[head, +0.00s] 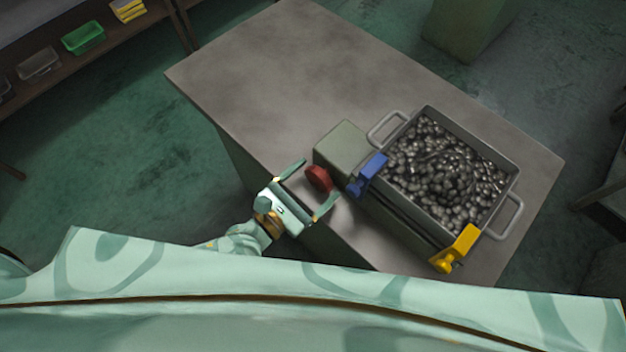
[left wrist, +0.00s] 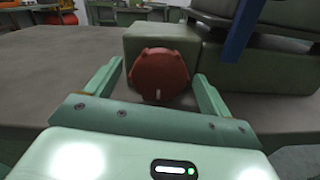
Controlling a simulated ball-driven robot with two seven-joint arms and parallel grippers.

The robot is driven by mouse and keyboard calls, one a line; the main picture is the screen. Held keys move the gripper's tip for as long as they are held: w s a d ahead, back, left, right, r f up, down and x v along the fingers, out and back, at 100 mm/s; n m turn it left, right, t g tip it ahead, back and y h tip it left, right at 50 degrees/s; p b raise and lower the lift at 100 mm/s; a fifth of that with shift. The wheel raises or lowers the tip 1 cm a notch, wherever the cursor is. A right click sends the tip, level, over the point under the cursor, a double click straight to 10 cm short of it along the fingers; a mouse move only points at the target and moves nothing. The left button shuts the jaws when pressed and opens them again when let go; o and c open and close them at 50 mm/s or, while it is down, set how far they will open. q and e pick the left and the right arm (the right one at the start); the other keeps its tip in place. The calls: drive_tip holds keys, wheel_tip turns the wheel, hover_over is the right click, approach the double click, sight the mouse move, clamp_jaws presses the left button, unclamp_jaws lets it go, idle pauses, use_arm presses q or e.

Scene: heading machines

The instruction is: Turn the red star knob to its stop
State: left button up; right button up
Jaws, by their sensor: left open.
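The red star knob (head: 319,178) sits on the front face of a grey-green box (head: 341,143) on the table. In the left wrist view the knob (left wrist: 160,74) faces me, with a small pale mark at its lower edge. My left gripper (head: 312,190) is open in front of the knob. Its two fingers (left wrist: 158,88) stand on either side of the knob with gaps, and I see no contact. My right gripper is not in view.
A blue clamp-like part (head: 367,175) is close to the right of the knob. A metal basket (head: 427,112) of dark rounded pieces stands on the table, with a yellow part (head: 455,250) at its front corner. The table (head: 262,70) is clear at the back left.

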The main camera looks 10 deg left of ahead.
use_arm(q)
drive_tip(key=shift+w+d, duration=0.1)
drive_tip(key=shift+w, duration=0.05)
drive_tip(key=c, duration=1)
drive_tip(key=shift+m, duration=0.3)
drive_tip(key=m, duration=0.3)
drive_tip(key=shift+p, duration=0.3)
drive_tip(key=shift+m, duration=1.6)
drive_tip(key=shift+f+p, duration=0.1)
drive_tip(key=shift+p, duration=0.2)
